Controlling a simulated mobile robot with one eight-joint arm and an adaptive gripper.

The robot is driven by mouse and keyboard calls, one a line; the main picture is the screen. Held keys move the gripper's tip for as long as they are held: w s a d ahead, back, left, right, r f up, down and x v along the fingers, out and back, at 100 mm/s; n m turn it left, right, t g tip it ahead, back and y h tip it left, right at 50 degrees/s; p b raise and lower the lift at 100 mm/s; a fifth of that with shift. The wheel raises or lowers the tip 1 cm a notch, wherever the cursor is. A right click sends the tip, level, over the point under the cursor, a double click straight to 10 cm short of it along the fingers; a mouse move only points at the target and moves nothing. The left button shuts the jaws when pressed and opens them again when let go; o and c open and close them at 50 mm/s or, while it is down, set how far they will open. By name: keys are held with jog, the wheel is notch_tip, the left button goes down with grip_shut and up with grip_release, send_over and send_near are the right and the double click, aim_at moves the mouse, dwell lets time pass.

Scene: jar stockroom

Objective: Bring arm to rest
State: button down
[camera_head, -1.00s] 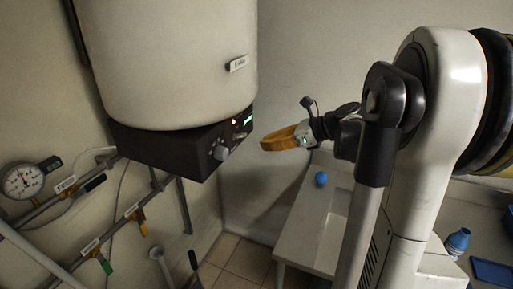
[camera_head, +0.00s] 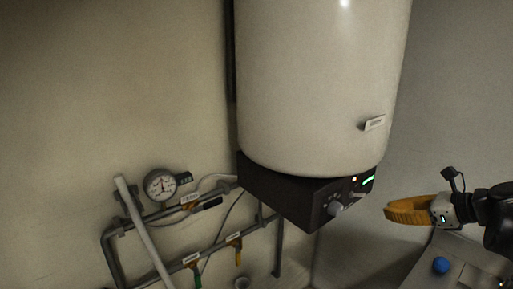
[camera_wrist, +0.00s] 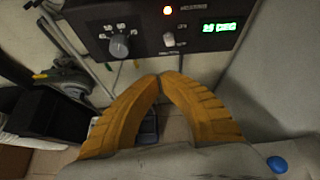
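My gripper (camera_head: 388,213) has ribbed yellow fingers and is at the right of the head view, pointing left beside the heater's control box. In the wrist view, the fingertips (camera_wrist: 160,78) meet, with nothing visible between them. The dark control box (camera_head: 300,190) under the white tank (camera_head: 318,80) is ahead of the gripper. The fingertips appear just below the panel, apart from the knobs. Most of my arm is out of view.
Pipes with a pressure gauge (camera_head: 160,186) and yellow and green valve handles run along the left wall.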

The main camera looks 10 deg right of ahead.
jog(key=s+a+f+n+g+h+b, duration=0.2)
jog(key=s+a+f+n+b, duration=0.15)
jog(key=a+f+n, duration=0.45)
jog(key=s+a+f+n+g+h+b, duration=0.1)
jog(key=s+a+f+n+g+b, duration=0.2)
jog(key=a+n, duration=0.5)
jog(key=s+a+f+n+t+h+b, duration=0.2)
jog(key=s+a+f+n+b, duration=0.3)
jog(key=s+n, duration=0.5)
jog(key=shift+a+f+n+h, duration=0.6)
jog(key=shift+a+f+n, duration=0.5)
jog(key=shift+f, duration=0.65)
